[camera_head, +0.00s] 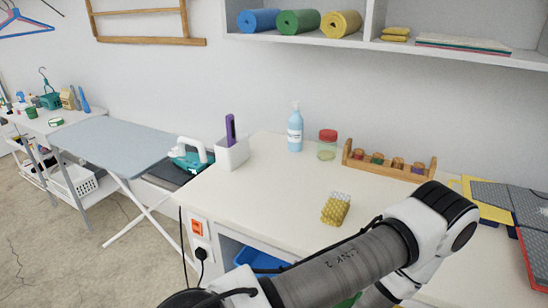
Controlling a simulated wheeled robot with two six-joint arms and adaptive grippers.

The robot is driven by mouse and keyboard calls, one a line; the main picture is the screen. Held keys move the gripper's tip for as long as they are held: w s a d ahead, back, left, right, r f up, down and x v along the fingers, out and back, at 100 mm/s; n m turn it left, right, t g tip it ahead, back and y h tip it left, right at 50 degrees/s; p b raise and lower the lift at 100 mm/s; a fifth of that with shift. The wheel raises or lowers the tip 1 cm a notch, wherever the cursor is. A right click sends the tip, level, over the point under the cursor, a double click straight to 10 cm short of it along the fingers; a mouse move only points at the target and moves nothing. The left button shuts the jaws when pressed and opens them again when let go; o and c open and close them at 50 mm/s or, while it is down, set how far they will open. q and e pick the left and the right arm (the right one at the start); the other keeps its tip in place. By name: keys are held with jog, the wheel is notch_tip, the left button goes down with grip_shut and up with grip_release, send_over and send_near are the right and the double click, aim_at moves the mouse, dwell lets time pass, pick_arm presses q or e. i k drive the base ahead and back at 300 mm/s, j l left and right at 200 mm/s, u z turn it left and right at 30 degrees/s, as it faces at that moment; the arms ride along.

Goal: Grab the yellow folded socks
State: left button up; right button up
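A small yellow patterned bundle (336,208) with a paler top lies on the white tabletop (270,200), just left of my arm's elbow. It may be the folded socks, but it is too small to tell for sure. Two flat yellow folded pieces (396,34) are stacked on the wall shelf at the upper right. One of my arms crosses the lower right of the view, in front of the table. Neither gripper shows in the view.
The ironing board (110,145) stands further left. The table's left middle is clear.

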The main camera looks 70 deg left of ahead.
aim_at(335, 211)
jog(key=j+u, duration=0.2)
jog(key=u, duration=1.1)
jog(key=i+l+u, duration=0.3)
jog(key=u, duration=0.15)
jog(key=k+j, duration=0.1)
jog(key=j, duration=0.3)
jog(key=k+j, duration=0.1)
jog(key=j, duration=0.3)
jog(key=k+j, duration=0.1)
jog(key=j, duration=0.35)
jog(key=k+j, duration=0.15)
jog(key=j, duration=0.25)
